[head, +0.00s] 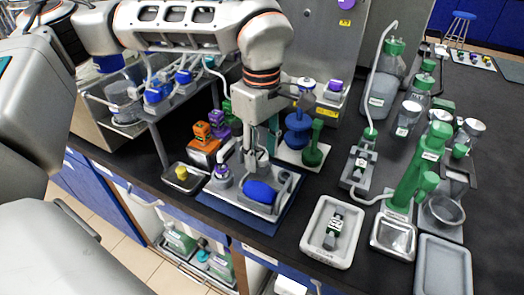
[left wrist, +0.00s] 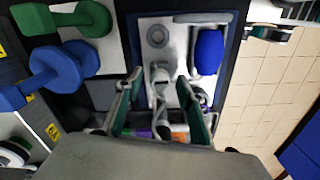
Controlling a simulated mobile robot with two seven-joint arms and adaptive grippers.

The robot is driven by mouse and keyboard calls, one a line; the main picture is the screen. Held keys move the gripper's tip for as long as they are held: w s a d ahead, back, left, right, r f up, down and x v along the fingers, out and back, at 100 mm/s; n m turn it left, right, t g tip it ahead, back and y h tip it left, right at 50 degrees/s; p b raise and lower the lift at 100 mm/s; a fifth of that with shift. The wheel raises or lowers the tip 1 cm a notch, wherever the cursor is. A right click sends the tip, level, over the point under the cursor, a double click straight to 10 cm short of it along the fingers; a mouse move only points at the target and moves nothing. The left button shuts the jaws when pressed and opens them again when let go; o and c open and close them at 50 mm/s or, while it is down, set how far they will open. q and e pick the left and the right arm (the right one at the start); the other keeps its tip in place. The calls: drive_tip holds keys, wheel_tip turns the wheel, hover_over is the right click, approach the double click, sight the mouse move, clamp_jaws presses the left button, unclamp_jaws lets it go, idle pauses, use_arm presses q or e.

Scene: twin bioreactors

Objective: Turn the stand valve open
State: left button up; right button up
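A grey stand with a blue cylinder (head: 261,191) lying on it sits on a dark blue mat (head: 283,217). The cylinder also shows in the left wrist view (left wrist: 208,52). My left gripper (head: 257,166) points down over this stand, just behind the cylinder. In the left wrist view my left gripper (left wrist: 160,78) is open, with a pale grey upright fitting (left wrist: 161,73) between its fingers. That fitting may be the stand valve; its handle position cannot be told. Contact with the fingers is not clear. My right gripper is not in view.
A small tray with a yellow piece (head: 181,173) and orange blocks (head: 202,132) stand left of the mat. Blue (head: 298,130) and green (head: 316,145) dumbbell-shaped parts stand close behind. A white tray (head: 332,232) and a tall green unit (head: 415,170) stand to the right.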

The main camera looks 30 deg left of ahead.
use_arm(q)
drive_tip(key=c, duration=0.9)
clamp_jaws()
